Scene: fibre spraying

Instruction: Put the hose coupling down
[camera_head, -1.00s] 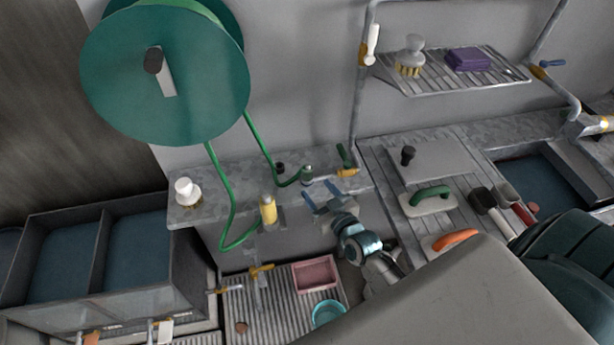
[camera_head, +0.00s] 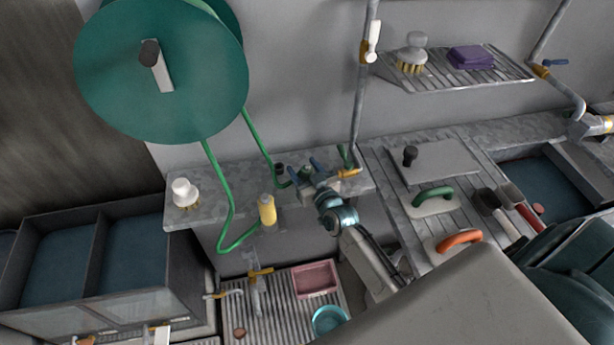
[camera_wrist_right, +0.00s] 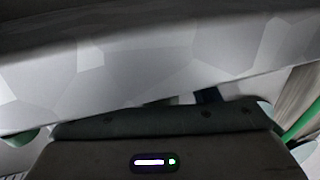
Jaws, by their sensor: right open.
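The hose coupling (camera_head: 306,173) is a small dark green and grey fitting at the end of a green hose (camera_head: 262,150). It is on the grey ledge (camera_head: 235,180) below the hose reel (camera_head: 150,75). My right gripper (camera_head: 307,172) is open, its two blue fingers on either side of the coupling in the head view. I cannot tell whether they touch it. The fingers partly hide the coupling. The right wrist view shows mostly the grey ledge (camera_wrist_right: 190,60) and a dark part of my gripper; the coupling cannot be made out there. My left gripper is not in view.
A small black item (camera_head: 279,169) stands just left of the gripper. A yellow hose fitting (camera_head: 267,210) is at the ledge's front edge. A white brush (camera_head: 184,193) stands at the ledge's left end. A pipe (camera_head: 363,100) rises close to the right.

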